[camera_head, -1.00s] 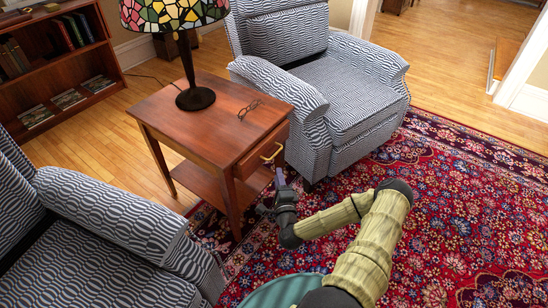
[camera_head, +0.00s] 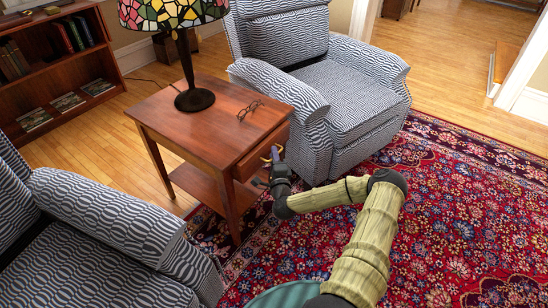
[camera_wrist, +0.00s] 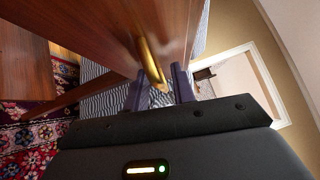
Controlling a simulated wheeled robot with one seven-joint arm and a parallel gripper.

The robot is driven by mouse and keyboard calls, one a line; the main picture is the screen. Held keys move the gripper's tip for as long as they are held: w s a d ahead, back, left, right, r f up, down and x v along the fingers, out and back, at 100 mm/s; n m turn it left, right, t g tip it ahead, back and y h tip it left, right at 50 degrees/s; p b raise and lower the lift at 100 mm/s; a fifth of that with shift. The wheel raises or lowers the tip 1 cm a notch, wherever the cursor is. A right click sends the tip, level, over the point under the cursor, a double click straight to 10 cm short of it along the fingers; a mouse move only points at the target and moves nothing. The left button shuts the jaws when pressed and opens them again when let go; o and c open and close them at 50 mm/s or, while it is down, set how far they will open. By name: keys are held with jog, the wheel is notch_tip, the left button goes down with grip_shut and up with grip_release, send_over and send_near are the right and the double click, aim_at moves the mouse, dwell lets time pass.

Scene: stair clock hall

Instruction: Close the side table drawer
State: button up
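The wooden side table (camera_head: 165,108) stands between two armchairs. Its drawer front (camera_head: 246,166) faces my arm, under the tabletop's right edge. How far the drawer stands out is hard to tell. A curved brass handle (camera_wrist: 150,60) is on the drawer front (camera_wrist: 95,30) in the wrist view. My gripper (camera_head: 272,157) is at the handle in the head view, partly hiding it. In the wrist view, the two dark fingers of my gripper (camera_wrist: 160,92) are apart, with the handle's near end between their tips. Whether they touch the handle is unclear.
A stained-glass lamp (camera_head: 186,60) and eyeglasses (camera_head: 249,110) are on the tabletop. One striped armchair (camera_head: 345,95) stands close behind the drawer side, another (camera_head: 95,225) at front left. The red patterned rug (camera_head: 460,210) is clear at the right.

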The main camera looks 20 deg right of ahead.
aim_at(264, 155)
grip_shut()
jog(key=shift+w+a, duration=0.55)
jog(key=shift+w, duration=0.4)
jog(key=shift+w+a, duration=0.5)
jog(key=shift+w, duration=0.4)
jog(key=shift+r, duration=0.1)
jog(key=shift+o, duration=1.1)
grip_release()
jog(key=shift+w+a, duration=0.1)
